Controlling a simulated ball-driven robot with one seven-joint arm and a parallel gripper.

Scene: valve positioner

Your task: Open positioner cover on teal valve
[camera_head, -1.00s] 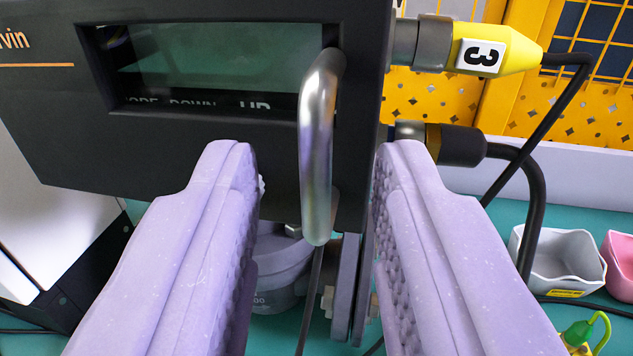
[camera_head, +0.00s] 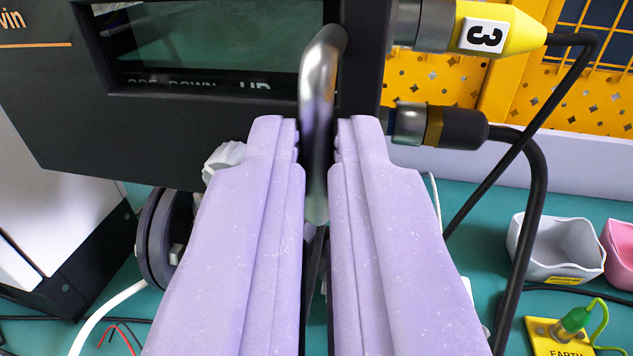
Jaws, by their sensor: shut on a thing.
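The dark positioner cover (camera_head: 60,125) fills the upper left, with a display window (camera_head: 215,45) showing words along its lower edge. A curved silver metal handle (camera_head: 318,75) stands at the right part of the cover. My gripper (camera_head: 317,150), with two lilac fingers, is shut on the lower part of the handle, one finger on each side. The handle's lower tip shows between the fingers. The cover is closed as far as I can see. Most of the valve body below is hidden behind the fingers; I cannot make out any teal part of it.
A grey bin (camera_head: 553,250), a pink bin (camera_head: 622,255) and a yellow earth block (camera_head: 550,338) stand on the teal surface (camera_head: 475,210).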

